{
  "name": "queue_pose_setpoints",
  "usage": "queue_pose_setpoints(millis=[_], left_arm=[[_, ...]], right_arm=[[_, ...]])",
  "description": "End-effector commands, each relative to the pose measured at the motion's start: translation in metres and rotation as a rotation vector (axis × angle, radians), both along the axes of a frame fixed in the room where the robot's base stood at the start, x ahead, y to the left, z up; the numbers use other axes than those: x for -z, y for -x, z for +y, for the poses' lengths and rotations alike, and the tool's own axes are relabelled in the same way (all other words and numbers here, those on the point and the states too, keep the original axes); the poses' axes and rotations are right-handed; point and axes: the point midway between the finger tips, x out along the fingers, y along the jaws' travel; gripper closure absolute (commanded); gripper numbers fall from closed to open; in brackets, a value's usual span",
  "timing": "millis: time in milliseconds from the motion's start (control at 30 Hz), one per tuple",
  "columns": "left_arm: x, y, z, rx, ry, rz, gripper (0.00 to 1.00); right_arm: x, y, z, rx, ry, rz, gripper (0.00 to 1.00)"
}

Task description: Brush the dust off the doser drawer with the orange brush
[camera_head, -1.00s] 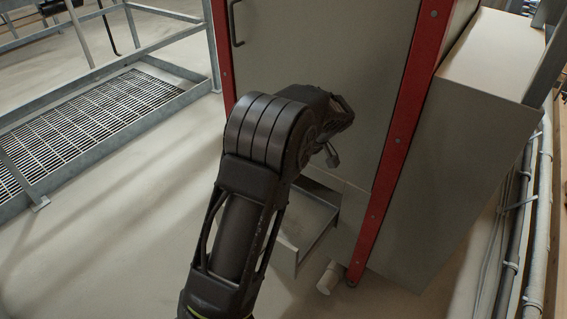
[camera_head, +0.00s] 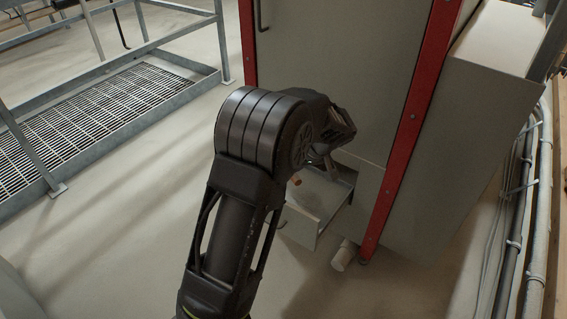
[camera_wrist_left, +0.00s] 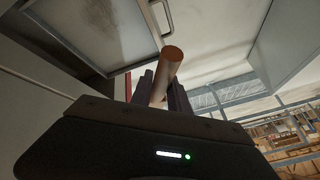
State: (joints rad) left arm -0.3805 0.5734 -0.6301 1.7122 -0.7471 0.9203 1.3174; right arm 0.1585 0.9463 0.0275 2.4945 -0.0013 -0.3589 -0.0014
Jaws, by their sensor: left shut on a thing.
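The doser drawer (camera_head: 327,190) stands pulled out, low on the front of the grey cabinet. In the left wrist view the drawer (camera_wrist_left: 75,22) shows at the upper left, with a dark dusty patch (camera_wrist_left: 103,18) on its surface and a bar handle at its edge. My left gripper (camera_head: 325,163) is over the drawer, partly hidden by my wrist. It is shut on the brush, whose round orange-brown handle end (camera_head: 296,180) shows over the drawer. The handle (camera_wrist_left: 171,63) also stands between the fingers in the left wrist view. The bristles are hidden. My right gripper is not in view.
The cabinet (camera_head: 345,70) has red corner posts (camera_head: 408,130) and a grey side housing (camera_head: 455,160). A short white pipe end (camera_head: 343,257) sits under the drawer. Pipes run along the right. A railed grating (camera_head: 90,120) lies left; floor between is clear.

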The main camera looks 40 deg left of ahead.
Motion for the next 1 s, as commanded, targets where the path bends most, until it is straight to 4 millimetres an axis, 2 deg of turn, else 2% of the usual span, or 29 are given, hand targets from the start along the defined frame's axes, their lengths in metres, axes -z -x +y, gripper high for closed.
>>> queue_pose_setpoints(millis=[267,600,1000], left_arm=[[0.026,0.004,-0.037,0.333,0.002,0.003,1.0],[0.07,0.009,-0.098,0.893,0.004,0.006,1.0],[0.096,0.012,-0.127,1.189,0.011,0.003,1.0]], right_arm=[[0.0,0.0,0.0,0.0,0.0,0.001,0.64],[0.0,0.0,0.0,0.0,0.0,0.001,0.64],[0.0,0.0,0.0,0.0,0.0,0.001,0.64]])
